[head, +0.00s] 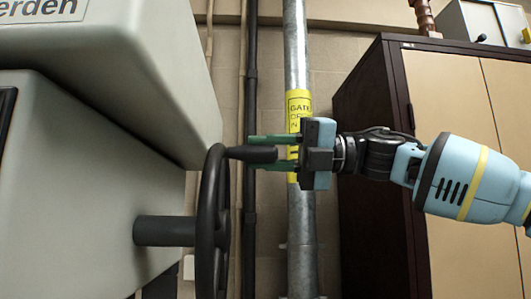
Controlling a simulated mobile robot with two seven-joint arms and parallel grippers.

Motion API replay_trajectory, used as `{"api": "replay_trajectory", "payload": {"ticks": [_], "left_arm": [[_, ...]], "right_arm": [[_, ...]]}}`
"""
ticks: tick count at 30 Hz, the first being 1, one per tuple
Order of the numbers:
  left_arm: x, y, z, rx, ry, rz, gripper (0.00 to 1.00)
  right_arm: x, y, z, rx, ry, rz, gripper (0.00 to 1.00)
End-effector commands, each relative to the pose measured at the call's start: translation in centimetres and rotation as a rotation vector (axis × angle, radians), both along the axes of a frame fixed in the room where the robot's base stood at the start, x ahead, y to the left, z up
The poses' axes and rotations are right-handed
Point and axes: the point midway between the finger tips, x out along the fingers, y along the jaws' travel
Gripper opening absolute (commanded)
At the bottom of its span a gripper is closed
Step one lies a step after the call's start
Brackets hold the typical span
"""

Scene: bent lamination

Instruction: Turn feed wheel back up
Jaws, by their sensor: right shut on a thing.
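The feed wheel (214,230) is a black handwheel seen nearly edge-on. It sits on a dark shaft (165,231) that comes out of the right side of a grey machine. A black handle (245,153) sticks out to the right from the top of the wheel rim. My right gripper (268,153) reaches in from the right, level with the handle. Its two green fingers lie above and below the handle and are shut on it. My left gripper is not in view.
The grey machine body (80,170) fills the left side, and its upper housing (120,60) overhangs near the wheel. A metal pipe with a yellow label (299,105) stands behind my right gripper. A brown and tan cabinet (445,100) stands at the right behind my arm.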

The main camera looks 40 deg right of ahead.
Motion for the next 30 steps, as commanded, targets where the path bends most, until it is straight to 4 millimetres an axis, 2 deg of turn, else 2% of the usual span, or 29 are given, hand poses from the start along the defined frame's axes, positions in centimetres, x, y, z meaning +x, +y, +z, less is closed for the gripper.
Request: {"api": "replay_trajectory", "payload": {"ticks": [1,16,17,21,30], "left_arm": [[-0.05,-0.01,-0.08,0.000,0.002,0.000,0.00],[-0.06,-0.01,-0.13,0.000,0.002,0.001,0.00],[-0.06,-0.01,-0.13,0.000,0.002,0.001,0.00],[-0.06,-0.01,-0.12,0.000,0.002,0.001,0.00],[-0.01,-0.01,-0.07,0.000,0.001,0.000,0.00]], "right_arm": [[0.39,-0.20,-0.53,-0.003,0.007,-0.005,0.00],[0.57,-0.18,-0.96,-0.007,0.014,-0.005,0.00],[0.57,-0.18,-0.98,-0.007,0.015,-0.004,0.27],[0.54,-0.15,-0.94,-0.008,0.014,-0.004,0.45],[0.28,-0.09,-0.52,-0.004,0.008,-0.002,0.47]]}}
